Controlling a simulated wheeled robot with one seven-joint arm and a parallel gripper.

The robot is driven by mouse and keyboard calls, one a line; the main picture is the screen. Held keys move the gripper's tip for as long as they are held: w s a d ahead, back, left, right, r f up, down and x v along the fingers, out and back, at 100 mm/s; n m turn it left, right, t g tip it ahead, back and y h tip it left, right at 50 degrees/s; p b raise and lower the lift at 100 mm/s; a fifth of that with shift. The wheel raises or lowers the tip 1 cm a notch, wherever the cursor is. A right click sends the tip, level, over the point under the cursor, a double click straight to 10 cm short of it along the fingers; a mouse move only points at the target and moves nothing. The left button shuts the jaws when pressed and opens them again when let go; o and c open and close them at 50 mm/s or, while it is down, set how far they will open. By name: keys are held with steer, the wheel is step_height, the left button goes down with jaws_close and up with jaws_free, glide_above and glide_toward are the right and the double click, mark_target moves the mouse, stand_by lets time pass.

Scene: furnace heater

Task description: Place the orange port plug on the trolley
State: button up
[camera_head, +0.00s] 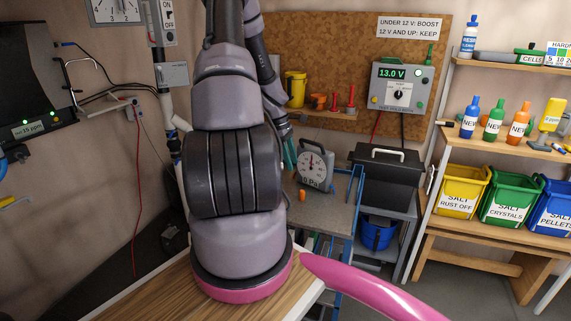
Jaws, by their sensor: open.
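A small orange plug (302,195) stands on the grey top of a blue-framed trolley (333,207), just in front of a round-dial scale. It looks like the orange port plug, but it is small in the picture. My gripper (290,154) shows only in part behind my arm, with teal fingers left of the scale. It is open, and the plug stands apart from it, lower and nearer to the camera. My arm hides the left part of the trolley.
A wall shelf (338,115) holds a yellow container (295,88), another orange piece (318,101) and red pieces. A black lidded box (385,180) stands to the right. A wooden surface (160,298) lies in front.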

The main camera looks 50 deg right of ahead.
steer(key=w+a+r+m+t, duration=0.25)
steer(key=w+a+r, duration=0.45)
steer(key=a+r, duration=0.5)
steer(key=w+a+r+m+t, duration=0.25)
steer(key=w+a+r, duration=0.45)
steer(key=a+r, duration=0.45)
steer(key=s+a+r+m+t+y, duration=0.1)
steer(key=s+a+r, duration=0.2)
steer(key=a, duration=0.5)
steer(key=s+a+r+m+t+y, duration=0.1)
steer(key=s+a+r, duration=0.3)
steer(key=a, duration=0.4)
steer(key=s+a+r+t+y, duration=0.1)
steer(key=s+a+r+t, duration=0.2)
steer(key=a+r, duration=0.3)
steer(key=shift+s+a+m, duration=0.4)
steer(key=shift+s+a, duration=0.1)
steer(key=shift+a, duration=0.4)
